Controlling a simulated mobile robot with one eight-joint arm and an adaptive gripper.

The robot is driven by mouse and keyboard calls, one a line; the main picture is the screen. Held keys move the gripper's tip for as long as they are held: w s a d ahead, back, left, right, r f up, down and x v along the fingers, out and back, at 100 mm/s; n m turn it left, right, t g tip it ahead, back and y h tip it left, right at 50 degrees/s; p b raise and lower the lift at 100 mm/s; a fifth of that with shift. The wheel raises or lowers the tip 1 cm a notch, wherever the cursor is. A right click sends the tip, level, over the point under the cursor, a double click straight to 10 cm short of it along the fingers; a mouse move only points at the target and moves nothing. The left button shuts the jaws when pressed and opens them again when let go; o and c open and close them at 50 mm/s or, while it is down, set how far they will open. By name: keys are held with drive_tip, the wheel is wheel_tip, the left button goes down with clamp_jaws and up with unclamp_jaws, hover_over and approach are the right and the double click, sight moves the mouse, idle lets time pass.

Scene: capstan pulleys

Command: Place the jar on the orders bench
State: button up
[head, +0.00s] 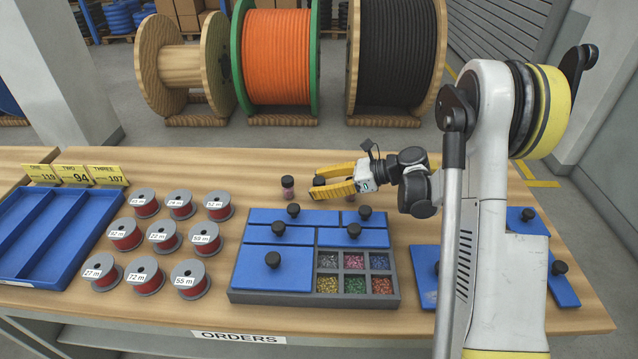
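A small jar (288,188) with a dark cap and pinkish contents stands upright at the back of the wooden orders bench (190,324), whose front edge reads ORDERS. A second dark cap (319,181) shows at the tips of my gripper (316,183); the rest of that item is hidden by the fingers. A bit of something pinkish shows just below the fingers, too small to name. I cannot tell which jar the task means.
A grey case (238,296) with blue knobbed lids and open bead compartments lies in front of my gripper. Several red spools (164,237) and a blue tray (40,278) fill the left. More blue lids (424,262) lie right. Large cable reels (278,60) stand behind.

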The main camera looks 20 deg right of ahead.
drive_tip(key=shift+d+r, duration=0.1)
drive_tip(key=shift+r, duration=0.1)
drive_tip(key=p+v, duration=0.5)
drive_tip(key=v, duration=0.7)
drive_tip(key=s+a+r+n+g+h, duration=0.1)
drive_tip(key=s+a+r+n+h, duration=0.6)
drive_tip(key=s+a+r+n, duration=0.25)
drive_tip(key=s+r+n+t+h, duration=0.1)
drive_tip(key=s+n+h, duration=0.4)
drive_tip(key=s+n, duration=0.8)
drive_tip(key=shift+s+r+n+t, duration=0.35)
drive_tip(key=shift+n+t, duration=0.1)
drive_tip(key=shift+t, duration=0.15)
drive_tip(key=shift+f, duration=0.1)
